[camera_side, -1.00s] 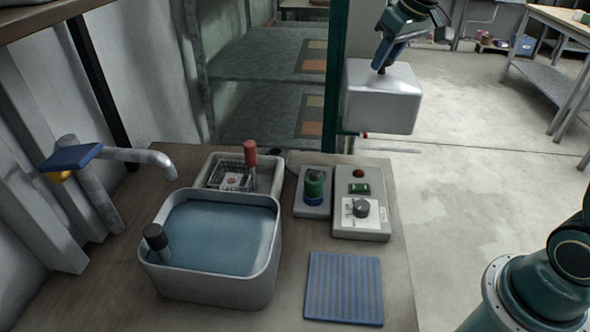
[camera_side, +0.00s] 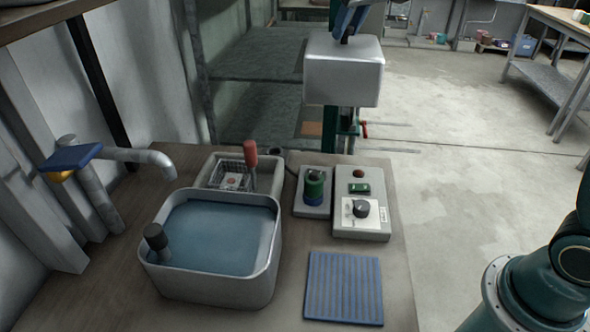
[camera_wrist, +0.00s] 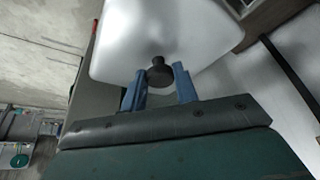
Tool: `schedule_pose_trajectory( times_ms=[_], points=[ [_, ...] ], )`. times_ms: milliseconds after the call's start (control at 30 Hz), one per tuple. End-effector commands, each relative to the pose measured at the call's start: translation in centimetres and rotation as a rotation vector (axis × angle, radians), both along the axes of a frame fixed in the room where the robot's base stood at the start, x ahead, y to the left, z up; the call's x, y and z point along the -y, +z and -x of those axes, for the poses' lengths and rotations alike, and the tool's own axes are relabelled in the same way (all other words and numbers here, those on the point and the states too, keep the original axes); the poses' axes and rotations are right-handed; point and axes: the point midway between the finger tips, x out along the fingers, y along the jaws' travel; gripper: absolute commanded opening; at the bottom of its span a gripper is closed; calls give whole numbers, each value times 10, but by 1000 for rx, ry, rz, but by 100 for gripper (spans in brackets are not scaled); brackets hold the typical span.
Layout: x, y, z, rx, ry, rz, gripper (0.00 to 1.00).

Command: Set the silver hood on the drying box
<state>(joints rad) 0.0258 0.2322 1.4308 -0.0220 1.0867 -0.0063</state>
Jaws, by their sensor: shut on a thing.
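The silver hood (camera_side: 343,72) is a boxy cover with a dark knob on top, in the upper middle of the side view. My gripper (camera_side: 347,34) is shut on the knob, and the hood hangs level in the air beyond the bench's back edge. In the wrist view the blue fingers (camera_wrist: 160,85) stand on either side of the black knob (camera_wrist: 158,70), with the pale hood (camera_wrist: 170,28) beyond it. A small pale box (camera_side: 204,170) behind the basin, which looks like the drying box, has an open top. A wire basket (camera_side: 232,182) with a red handle sits in it.
A grey basin (camera_side: 210,289) of bluish liquid with a dark-knobbed tool stands in front. A blue striped mat (camera_side: 343,288) lies in front. A tap (camera_side: 135,155) reaches in from the left.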

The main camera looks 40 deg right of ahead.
Motion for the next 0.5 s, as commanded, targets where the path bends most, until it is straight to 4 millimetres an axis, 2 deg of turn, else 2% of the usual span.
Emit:
schedule_pose_trajectory(
  times_ms=[33, 200, 500],
  points=[
    [-15, 1, -9, 2, 7, 0, 0],
    [-61, 2, -29, 1, 7, 0, 0],
    [-148, 0, -46, 1, 4, 0, 0]
  ],
)
